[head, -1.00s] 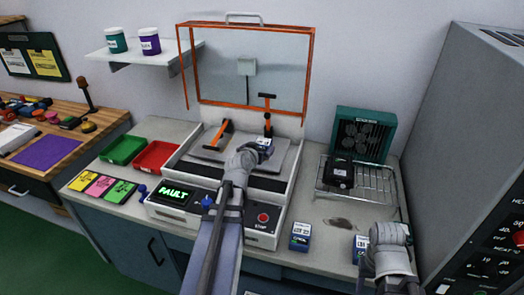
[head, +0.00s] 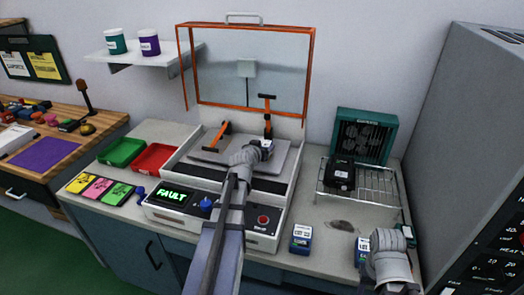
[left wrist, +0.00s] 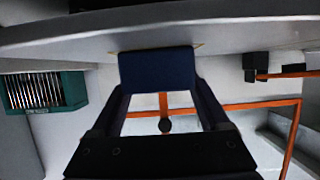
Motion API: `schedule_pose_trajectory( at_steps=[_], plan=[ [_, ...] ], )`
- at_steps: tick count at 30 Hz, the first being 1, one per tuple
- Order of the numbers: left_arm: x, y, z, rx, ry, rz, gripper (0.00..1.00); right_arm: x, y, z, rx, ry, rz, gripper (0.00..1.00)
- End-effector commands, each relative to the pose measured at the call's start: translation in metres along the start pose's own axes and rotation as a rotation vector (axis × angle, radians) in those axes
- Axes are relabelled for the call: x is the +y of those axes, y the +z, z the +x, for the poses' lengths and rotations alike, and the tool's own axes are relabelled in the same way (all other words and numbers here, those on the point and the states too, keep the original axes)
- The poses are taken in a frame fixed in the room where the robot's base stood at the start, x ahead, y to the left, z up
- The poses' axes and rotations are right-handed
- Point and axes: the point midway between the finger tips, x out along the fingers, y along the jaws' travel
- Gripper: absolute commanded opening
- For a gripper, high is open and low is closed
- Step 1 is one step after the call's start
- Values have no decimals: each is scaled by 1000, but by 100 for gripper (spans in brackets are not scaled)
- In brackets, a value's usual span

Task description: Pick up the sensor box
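A small blue and white sensor box (head: 267,145) sits on the grey plate of the test station, partly hidden by my left gripper (head: 262,150). In the left wrist view the box shows as a dark blue block (left wrist: 157,70) at the fingertips, against the pale plate. The two dark fingers stand apart, one at each side of it; I cannot tell whether they press on it. My right gripper (head: 385,252) is low at the right, beside another blue and white box (head: 362,246). Its fingers are hidden.
A similar box (head: 301,238) stands at the bench front. The station has an orange-framed clear lid (head: 314,70), raised, an orange clamp (head: 267,110) and a FAULT display (head: 176,194). A wire rack (head: 375,185) holds a black box (head: 341,174). Green (head: 122,152) and red trays (head: 155,157) are left.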

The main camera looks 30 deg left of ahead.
Motion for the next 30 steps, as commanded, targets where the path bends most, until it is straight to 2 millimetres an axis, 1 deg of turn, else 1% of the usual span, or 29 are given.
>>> schedule_pose_trajectory(
  at_steps=[1, 2, 17, 18, 30],
  plan=[
    [0, 0, 0, 0, 0, 0, 72, 0, 0, 0, 0, 0, 0, 50],
    [0, 0, 0, 0, 0, 0, 68, 0, 0, 0, 0, 0, 0, 50],
    [0, 0, 0, 0, 0, 0, 12, 0, 0, 0, 0, 0, 0, 50],
    [0, 0, 0, 0, 0, 0, 11, 0, 0, 0, 0, 0, 0, 50],
    [0, -3, -1, 0, 0, 0, 11, 0, 0, -4, 0, 0, 0, 50]
  ],
)
